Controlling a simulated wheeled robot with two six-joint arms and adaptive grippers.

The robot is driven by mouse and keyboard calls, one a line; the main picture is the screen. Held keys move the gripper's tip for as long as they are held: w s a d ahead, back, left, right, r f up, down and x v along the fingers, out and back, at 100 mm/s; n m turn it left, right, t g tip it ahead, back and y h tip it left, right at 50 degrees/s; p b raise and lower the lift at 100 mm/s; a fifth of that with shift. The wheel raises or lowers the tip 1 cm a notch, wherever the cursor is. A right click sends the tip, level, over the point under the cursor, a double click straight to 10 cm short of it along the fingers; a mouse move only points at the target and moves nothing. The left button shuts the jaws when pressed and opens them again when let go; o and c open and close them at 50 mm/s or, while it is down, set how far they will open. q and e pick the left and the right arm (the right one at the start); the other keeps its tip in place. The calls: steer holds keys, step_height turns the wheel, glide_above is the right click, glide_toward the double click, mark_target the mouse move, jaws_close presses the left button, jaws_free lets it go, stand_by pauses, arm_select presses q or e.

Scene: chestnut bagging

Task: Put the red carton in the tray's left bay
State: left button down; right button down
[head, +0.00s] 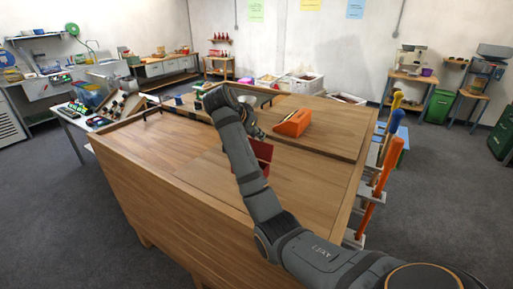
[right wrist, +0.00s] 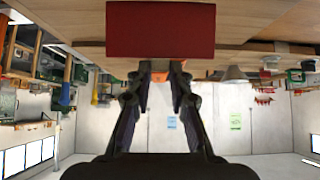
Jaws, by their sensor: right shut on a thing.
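The red carton (head: 264,152) is a plain dark red box above the wooden table, partly hidden behind my right arm in the head view. In the right wrist view the carton (right wrist: 160,30) shows as a wide red face across the fingertips. My right gripper (right wrist: 160,66) is shut on it; in the head view the gripper is mostly hidden by the arm. I cannot tell whether the carton touches the tabletop. A tray with bays cannot be made out clearly; dark upright pieces stand at the table's far left edge. My left gripper is not in view.
The wooden table (head: 165,158) has a bare front left area. An orange slotted block (head: 293,122) sits on a raised wooden board (head: 335,133) at the back right. Long-handled orange, blue and yellow tools (head: 378,190) hang along the right side. White bins stand behind.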

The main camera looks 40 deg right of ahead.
steer(key=s+a+r+p, duration=0.7)
steer(key=s+a+r, duration=0.1)
steer(key=a, duration=0.2)
steer(key=shift+r+p, duration=0.15)
steer(key=shift+p, duration=0.2)
